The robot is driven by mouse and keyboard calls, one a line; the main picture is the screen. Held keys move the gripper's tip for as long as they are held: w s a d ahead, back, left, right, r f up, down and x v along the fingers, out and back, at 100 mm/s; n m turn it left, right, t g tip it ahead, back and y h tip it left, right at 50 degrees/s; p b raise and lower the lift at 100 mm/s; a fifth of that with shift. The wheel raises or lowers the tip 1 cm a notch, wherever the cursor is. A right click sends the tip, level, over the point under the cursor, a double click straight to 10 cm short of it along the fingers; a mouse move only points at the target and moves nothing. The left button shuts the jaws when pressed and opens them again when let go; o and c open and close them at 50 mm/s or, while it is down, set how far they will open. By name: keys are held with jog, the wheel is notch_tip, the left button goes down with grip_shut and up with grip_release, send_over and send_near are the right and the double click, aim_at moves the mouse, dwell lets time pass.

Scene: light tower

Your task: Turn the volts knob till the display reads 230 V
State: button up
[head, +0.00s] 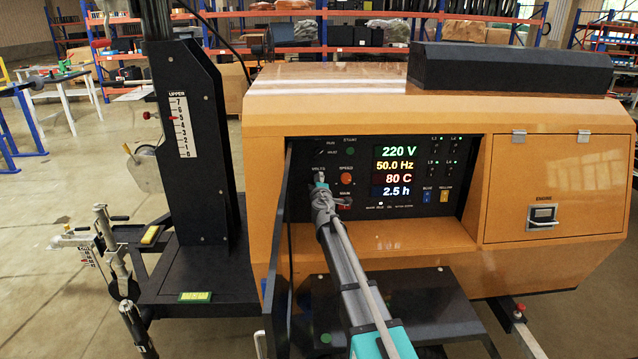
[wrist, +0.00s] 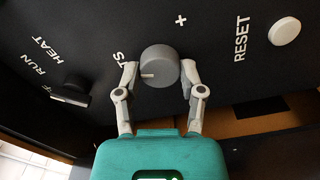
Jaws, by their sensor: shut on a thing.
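The volts knob (wrist: 160,64) is a round grey knob on the black panel, with a short white pointer line toward its left side. My gripper (wrist: 158,76) has one finger on each side of the knob and is shut on it. In the head view my gripper (head: 320,184) reaches the panel just below the VOLTS label and hides most of the knob. The display (head: 398,152) reads 220 V in green on its top line. Lines below it read 50.0 Hz, 80 C and 2.5 h.
An orange speed knob (head: 346,179) sits right of my gripper. The wrist view shows a black run/heat switch (wrist: 74,88) at left and a white reset button (wrist: 285,31) at right. The open black panel door (head: 281,240) stands close at the left of the recess.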

jog(key=m, duration=0.8)
jog(key=shift+m, duration=0.4)
jog(key=o, duration=1.2)
jog(key=shift+c, duration=0.2)
jog(key=s, duration=1.2)
